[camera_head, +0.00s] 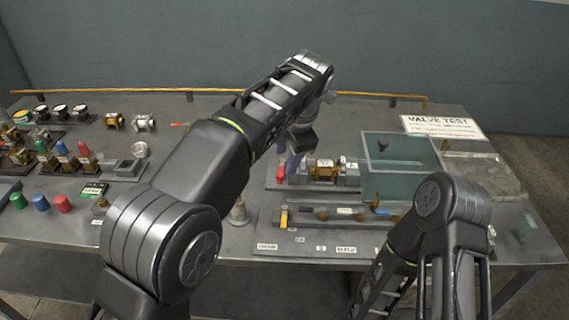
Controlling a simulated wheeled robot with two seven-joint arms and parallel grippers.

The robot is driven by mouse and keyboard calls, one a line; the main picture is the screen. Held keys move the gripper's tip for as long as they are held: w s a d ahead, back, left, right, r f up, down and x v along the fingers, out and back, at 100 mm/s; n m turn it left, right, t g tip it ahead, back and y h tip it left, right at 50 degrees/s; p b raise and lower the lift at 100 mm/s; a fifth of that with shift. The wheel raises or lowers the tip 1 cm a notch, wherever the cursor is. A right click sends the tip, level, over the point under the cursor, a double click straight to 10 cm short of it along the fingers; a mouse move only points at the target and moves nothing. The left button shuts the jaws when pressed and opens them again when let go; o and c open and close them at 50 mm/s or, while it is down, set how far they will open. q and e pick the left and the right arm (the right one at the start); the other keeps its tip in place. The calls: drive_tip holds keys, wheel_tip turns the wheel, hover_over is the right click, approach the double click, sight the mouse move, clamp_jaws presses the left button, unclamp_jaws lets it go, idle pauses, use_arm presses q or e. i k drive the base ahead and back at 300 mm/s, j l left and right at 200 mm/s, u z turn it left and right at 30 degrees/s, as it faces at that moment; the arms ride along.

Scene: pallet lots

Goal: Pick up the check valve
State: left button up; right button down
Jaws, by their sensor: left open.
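Which part is the check valve I cannot tell for sure. A brass valve body (113,121) and a silver-grey one (144,122) stand on the table at the back left. Another brass body (323,168) sits in the test fixture at the centre. My left gripper (292,158) is open and hangs above the fixture's left end, near a red part (280,172). Its fingers are small and partly hidden by my arm, and I see nothing held. My right arm comes in at the lower right, with its gripper out of view.
A clear water tank (395,180) stands right of the fixture, beside a "VALVE TEST" sign (442,126). Red, blue and green caps (62,204) lie at the left front, with racks of parts and gauges (59,112) behind. A yellow rail (160,93) runs along the back edge.

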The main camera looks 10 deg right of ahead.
sight(324, 169)
drive_tip(key=k, duration=1)
